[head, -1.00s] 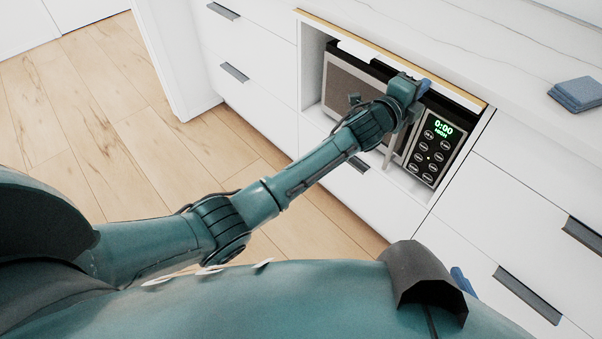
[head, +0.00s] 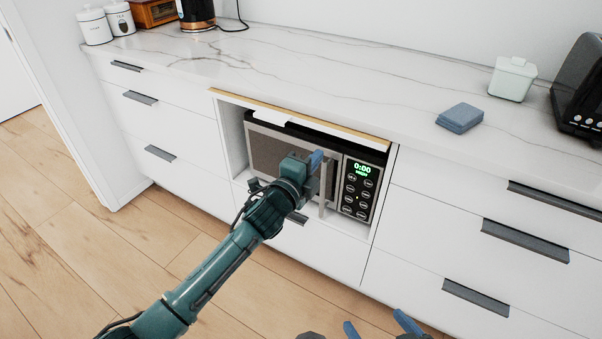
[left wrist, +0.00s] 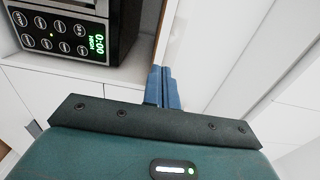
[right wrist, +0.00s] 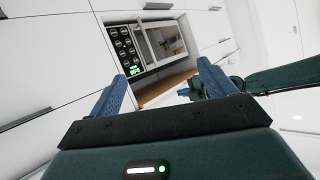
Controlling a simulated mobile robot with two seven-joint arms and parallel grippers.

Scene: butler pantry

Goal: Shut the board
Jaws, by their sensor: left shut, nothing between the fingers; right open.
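The board (head: 350,132) is a wood-edged panel with a white front, just under the countertop and above the microwave. A strip of wood shows along its top, so it stands a little out. It also seems to show as a wood-coloured surface in the right wrist view (right wrist: 165,86). My left gripper (head: 317,160) is shut and empty, below the board and in front of the microwave door; its blue fingers (left wrist: 165,86) are together beside a white panel. My right gripper (head: 378,326) is open and empty at the bottom edge, low before the drawers.
The microwave (head: 290,155) sits in an open niche, its handle close to my left gripper. White drawers with grey handles flank it. On the countertop (head: 300,60) are a folded blue cloth (head: 460,117), a pale container (head: 512,78) and a black appliance (head: 580,90). The floor ahead is clear.

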